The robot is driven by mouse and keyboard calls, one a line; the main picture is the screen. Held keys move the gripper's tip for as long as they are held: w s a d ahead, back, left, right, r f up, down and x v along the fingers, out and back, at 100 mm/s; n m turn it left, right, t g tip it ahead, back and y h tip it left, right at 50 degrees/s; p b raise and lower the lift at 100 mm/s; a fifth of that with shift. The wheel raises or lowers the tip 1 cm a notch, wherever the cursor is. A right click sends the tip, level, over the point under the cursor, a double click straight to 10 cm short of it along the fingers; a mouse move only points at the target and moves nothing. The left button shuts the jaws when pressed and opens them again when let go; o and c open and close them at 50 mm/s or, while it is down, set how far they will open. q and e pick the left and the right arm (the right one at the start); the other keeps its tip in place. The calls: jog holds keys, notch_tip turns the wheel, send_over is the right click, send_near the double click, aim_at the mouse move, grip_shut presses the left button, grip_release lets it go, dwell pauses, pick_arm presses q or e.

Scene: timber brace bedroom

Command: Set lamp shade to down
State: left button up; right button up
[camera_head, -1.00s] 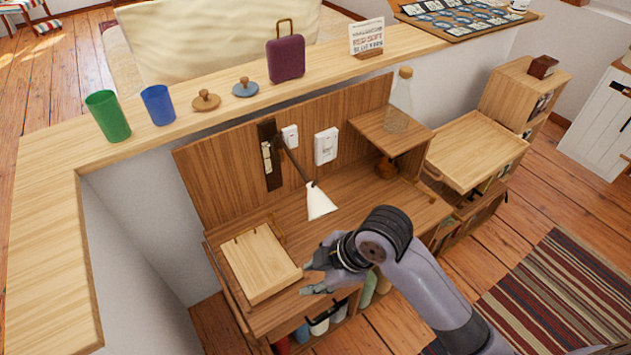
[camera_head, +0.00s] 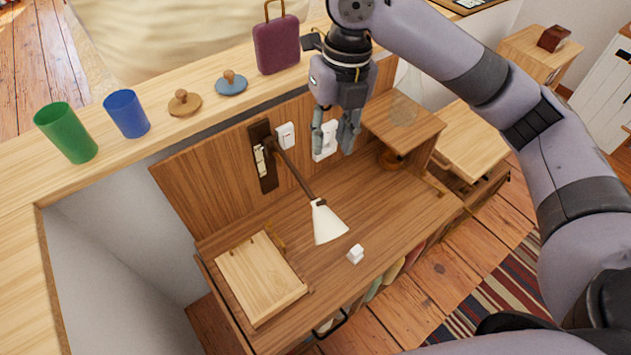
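The lamp has a white cone shade (camera_head: 327,222) on a dark arm (camera_head: 296,176) that runs from a dark wall plate (camera_head: 263,157) on the desk's wooden back panel. The shade hangs over the desk top with its wide end pointing down and toward the front. My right gripper (camera_head: 334,143) points downward above the desk, to the right of the lamp arm and in front of a white wall plate. Its fingers are apart with nothing visible between them. It does not appear to touch the lamp. My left gripper is not in view.
A small white block (camera_head: 355,254) lies on the desk near its front edge. A wooden box (camera_head: 262,279) sits at the desk's left. A raised shelf (camera_head: 410,130) stands at right. The ledge behind holds green (camera_head: 66,132) and blue cups (camera_head: 126,114), lids and a purple case (camera_head: 277,45).

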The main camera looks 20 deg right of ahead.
jog(key=s+f, duration=0.2)
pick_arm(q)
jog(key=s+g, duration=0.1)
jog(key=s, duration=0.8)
pick_arm(e)
jog(key=p, duration=0.2)
send_over(323, 201)
jog(key=f, duration=0.5)
jog(key=d+f, duration=0.1)
jog(key=f, duration=0.1)
jog(key=shift+w+f, duration=0.2)
jog(key=shift+w, duration=0.15)
jog(key=f, duration=0.3)
jog(key=shift+a+f, duration=0.1)
jog(key=shift+a, duration=0.15)
notch_tip(323, 201, down, 2)
jog(key=shift+s+a+f, duration=0.1)
jog(key=shift+f, duration=0.45)
jog(key=shift+a+f, duration=0.1)
jog(key=shift+f, duration=0.25)
jog(key=c, duration=0.6)
grip_shut()
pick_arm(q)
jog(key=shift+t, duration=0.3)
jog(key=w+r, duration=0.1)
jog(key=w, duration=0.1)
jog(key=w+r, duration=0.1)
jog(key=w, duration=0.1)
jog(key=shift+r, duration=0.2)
